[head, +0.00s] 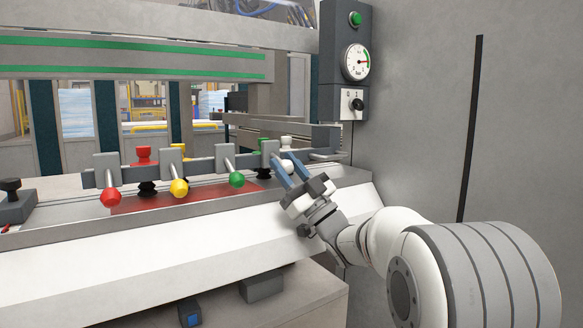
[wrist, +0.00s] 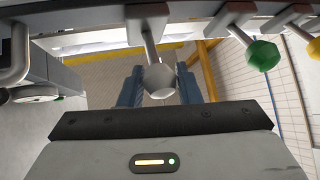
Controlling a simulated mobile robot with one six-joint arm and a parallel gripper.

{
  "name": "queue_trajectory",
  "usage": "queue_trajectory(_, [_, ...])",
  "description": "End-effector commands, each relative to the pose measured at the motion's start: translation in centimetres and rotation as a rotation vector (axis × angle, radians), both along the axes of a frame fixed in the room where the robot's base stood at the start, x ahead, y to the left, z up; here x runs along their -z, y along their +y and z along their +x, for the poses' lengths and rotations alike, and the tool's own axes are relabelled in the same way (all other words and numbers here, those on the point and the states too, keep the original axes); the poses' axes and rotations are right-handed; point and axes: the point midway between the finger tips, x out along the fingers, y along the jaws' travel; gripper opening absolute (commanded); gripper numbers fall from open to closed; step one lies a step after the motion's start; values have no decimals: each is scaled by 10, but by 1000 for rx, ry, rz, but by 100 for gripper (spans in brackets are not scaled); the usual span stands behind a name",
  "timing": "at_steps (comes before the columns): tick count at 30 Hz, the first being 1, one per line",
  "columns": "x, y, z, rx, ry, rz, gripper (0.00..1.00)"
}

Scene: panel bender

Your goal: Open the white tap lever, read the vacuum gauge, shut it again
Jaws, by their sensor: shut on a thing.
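The white tap lever (head: 287,166) is the rightmost of the row of ball-ended levers, and its ball sits between my blue fingers. In the wrist view the white ball (wrist: 160,84) hangs on its grey stem from a block, with a finger on each side. My gripper (head: 285,171) is shut on this ball, and the fingers partly hide it in the head view. The vacuum gauge (head: 356,62) is a round white dial on the dark wall box at upper right. Its needle is too small to read surely.
Green (head: 237,180), yellow (head: 179,187) and red (head: 111,198) levers stand in line to the left. A green lamp (head: 355,19) and a 0-1 switch (head: 357,104) share the gauge box. A grey wall (head: 430,120) bounds the right.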

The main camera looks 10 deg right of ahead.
Motion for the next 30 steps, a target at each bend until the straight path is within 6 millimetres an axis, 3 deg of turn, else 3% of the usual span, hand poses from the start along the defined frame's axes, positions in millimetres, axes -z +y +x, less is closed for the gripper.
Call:
queue_trajectory(8, [0, -2, 0, 3, -1, -3, 51])
queue_trajectory(17, [4, -8, -2, 9, 1, -2, 51])
queue_trajectory(30, [48, -41, -34, 7, 1, -3, 51])
